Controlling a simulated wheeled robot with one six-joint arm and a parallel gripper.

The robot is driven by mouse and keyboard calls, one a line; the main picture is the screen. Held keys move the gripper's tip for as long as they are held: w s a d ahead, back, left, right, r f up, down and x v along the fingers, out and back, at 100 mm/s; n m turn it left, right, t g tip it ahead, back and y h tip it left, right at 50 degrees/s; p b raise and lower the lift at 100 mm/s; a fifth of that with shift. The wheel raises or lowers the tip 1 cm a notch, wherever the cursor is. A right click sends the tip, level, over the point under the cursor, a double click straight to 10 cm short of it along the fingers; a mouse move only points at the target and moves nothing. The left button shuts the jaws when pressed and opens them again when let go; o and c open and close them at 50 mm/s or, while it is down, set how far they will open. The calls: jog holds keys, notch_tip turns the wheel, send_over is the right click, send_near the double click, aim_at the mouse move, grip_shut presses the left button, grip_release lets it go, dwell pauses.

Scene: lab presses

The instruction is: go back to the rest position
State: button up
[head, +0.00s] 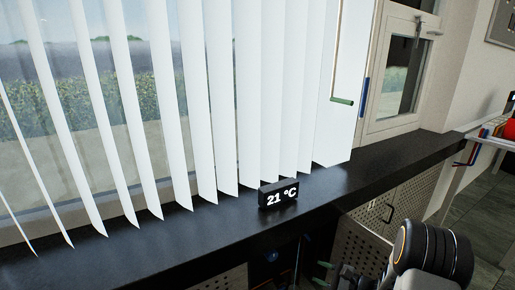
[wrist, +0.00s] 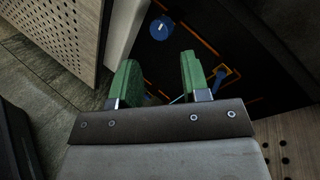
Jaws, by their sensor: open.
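My gripper (wrist: 158,82) shows in the wrist view with its two green fingers apart and nothing between them. Beyond the fingers is a dark panel or surface with orange lines. A blue round knob (wrist: 161,28) lies past the fingertips, and a blue-and-orange part (wrist: 222,76) is to the right of the right finger. In the head view part of my arm (head: 432,255) shows at the lower right; my gripper's fingers cannot be made out clearly there.
A black sill (head: 215,225) runs under white vertical blinds (head: 205,100). A small display reading 21 °C (head: 279,194) stands on it. Perforated panels (head: 408,205) are below the sill. A white table (head: 487,140) with colourful items stands at the right edge. Grey floor (wrist: 45,100) shows at left.

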jog(key=s+a+r+n+g+h+p, duration=0.25)
jog(key=s+r+n+p, duration=0.2)
jog(key=r, duration=0.35)
jog(key=s+a+r+n+g+h+p, duration=0.1)
jog(key=s+a+r+n+g+p, duration=0.3)
jog(key=r, duration=0.4)
jog(key=s+a+r+n+g+h+p, duration=0.1)
jog(key=s+a+r+n+g+p, duration=0.15)
jog(key=r+p, duration=0.45)
jog(key=s+d+r+n+t+h+p, duration=0.1)
jog(key=s+r+n+h+p, duration=0.1)
jog(key=r, duration=0.4)
jog(key=s+d+r+n+t+h+p, duration=0.1)
jog(key=s+d+r+n+h+p, duration=0.1)
jog(key=r+h+p, duration=0.2)
jog(key=s+d+r+n+t+h+p, duration=0.1)
jog(key=s+r+n+h+p, duration=0.1)
jog(key=r, duration=0.6)
jog(key=shift+s+d+r+n+h+p, duration=0.35)
jog(key=shift+n+h+p, duration=0.1)
jog(key=shift+p, duration=0.2)
jog(key=shift+w+a, duration=0.1)
jog(key=shift+a, duration=0.05)
